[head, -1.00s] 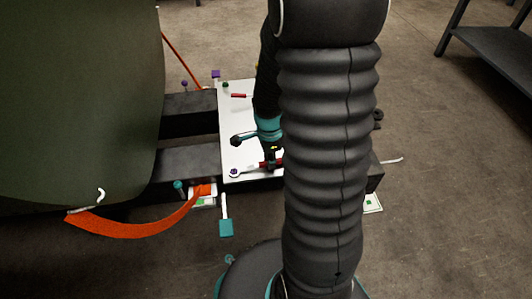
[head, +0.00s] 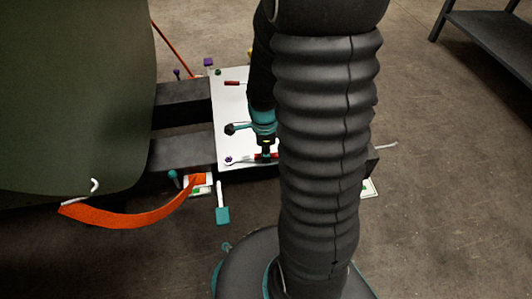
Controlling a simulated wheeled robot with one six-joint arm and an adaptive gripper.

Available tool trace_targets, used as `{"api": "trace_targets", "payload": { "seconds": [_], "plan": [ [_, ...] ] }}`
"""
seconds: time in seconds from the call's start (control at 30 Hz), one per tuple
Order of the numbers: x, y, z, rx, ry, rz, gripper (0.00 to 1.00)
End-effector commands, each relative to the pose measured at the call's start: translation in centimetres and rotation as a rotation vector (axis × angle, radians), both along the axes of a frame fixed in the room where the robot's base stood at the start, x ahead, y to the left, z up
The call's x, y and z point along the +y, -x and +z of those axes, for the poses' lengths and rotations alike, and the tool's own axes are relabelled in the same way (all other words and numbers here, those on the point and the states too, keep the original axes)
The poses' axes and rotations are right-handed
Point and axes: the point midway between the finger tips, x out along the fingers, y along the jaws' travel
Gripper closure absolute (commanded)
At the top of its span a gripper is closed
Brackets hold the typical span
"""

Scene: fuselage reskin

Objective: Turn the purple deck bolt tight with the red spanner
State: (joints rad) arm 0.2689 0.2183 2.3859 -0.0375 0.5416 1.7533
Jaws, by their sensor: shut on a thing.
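The red spanner (head: 272,156) lies low over the white deck plate (head: 234,120), near its front edge. Its pale head (head: 237,159) points left and is at the purple deck bolt (head: 228,160) at the plate's front left corner. The head appears to be around the bolt, but the view is too small to be sure. My gripper (head: 265,152) points down and is shut on the spanner's red handle, to the right of the bolt. My arm hides the right part of the plate and the handle's far end.
A second red-handled piece (head: 232,83) and a green knob (head: 218,72) are at the plate's back. A dark green fuselage skin (head: 75,95) fills the left. An orange strap (head: 130,218) hangs in front of dark beams (head: 183,152). A dark bench (head: 490,40) stands back right.

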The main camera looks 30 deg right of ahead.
Motion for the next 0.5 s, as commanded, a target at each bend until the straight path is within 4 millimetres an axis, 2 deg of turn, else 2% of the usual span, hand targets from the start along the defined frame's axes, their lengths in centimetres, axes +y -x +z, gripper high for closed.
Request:
{"api": "trace_targets", "payload": {
  "seconds": [0.5],
  "plan": [
    [-0.22,-0.53,0.04,-0.001,0.0,0.047,1.0]
  ]
}}
